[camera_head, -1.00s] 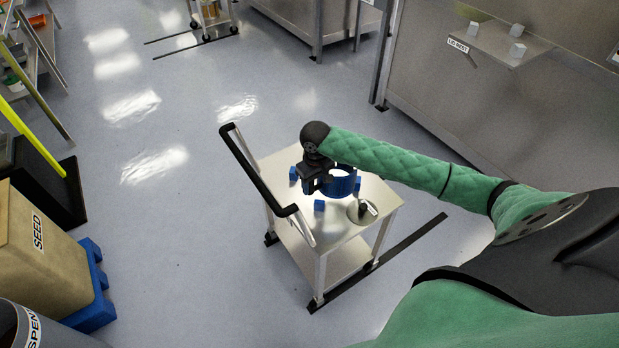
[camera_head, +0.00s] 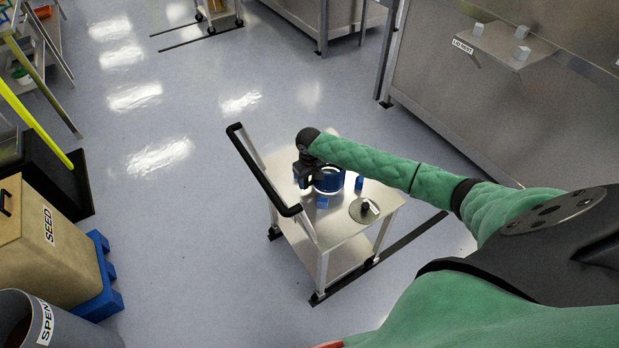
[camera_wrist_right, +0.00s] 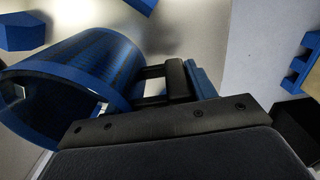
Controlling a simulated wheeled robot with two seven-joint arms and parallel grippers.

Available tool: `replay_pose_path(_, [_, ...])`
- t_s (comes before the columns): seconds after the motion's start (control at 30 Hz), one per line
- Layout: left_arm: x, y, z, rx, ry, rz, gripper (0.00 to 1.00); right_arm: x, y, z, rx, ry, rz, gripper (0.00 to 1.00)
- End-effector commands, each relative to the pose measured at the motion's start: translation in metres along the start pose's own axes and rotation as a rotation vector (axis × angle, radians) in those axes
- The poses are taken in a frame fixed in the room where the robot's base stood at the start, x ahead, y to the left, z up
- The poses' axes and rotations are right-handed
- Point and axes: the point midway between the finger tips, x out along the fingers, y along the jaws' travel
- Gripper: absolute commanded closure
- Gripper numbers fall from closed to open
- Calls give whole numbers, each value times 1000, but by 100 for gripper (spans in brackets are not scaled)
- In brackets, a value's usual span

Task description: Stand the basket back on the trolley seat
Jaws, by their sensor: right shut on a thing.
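The basket (camera_head: 329,181) is a short blue cylinder with meshed sides. My right gripper (camera_head: 309,174) is shut on its left side and holds it over the trolley top (camera_head: 345,228). Blue seat blocks, one at the front (camera_head: 322,202) and one at the right (camera_head: 359,183), stand close around the basket. I cannot tell whether the basket touches the top. In the right wrist view the basket (camera_wrist_right: 85,70) fills the left side, and a seat block (camera_wrist_right: 20,32) shows beyond it. My left gripper is not in view.
A round plate with a black knob (camera_head: 365,209) lies on the trolley's right side. The black push handle (camera_head: 262,170) rises at its left. A steel cabinet (camera_head: 480,120) stands to the right.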

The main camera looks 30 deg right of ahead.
Motion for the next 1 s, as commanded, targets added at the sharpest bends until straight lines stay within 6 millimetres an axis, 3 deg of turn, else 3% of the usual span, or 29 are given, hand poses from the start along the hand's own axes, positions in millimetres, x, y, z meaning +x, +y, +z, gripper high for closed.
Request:
replay_pose_path(0.4, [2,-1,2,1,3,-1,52,5,0,0,1,1,0,85])
replay_pose_path(0.43, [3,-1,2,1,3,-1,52,6,0,0,1,0,0,43])
replay_pose_path(0.53, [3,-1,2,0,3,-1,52,6,0,0,1,0,0,23])
replay_pose_path(0.83, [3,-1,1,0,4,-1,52,5,0,0,0,0,0,23])
replay_pose_path(1.0, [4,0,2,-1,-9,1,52,-6,0,0,0,1,-1,23])
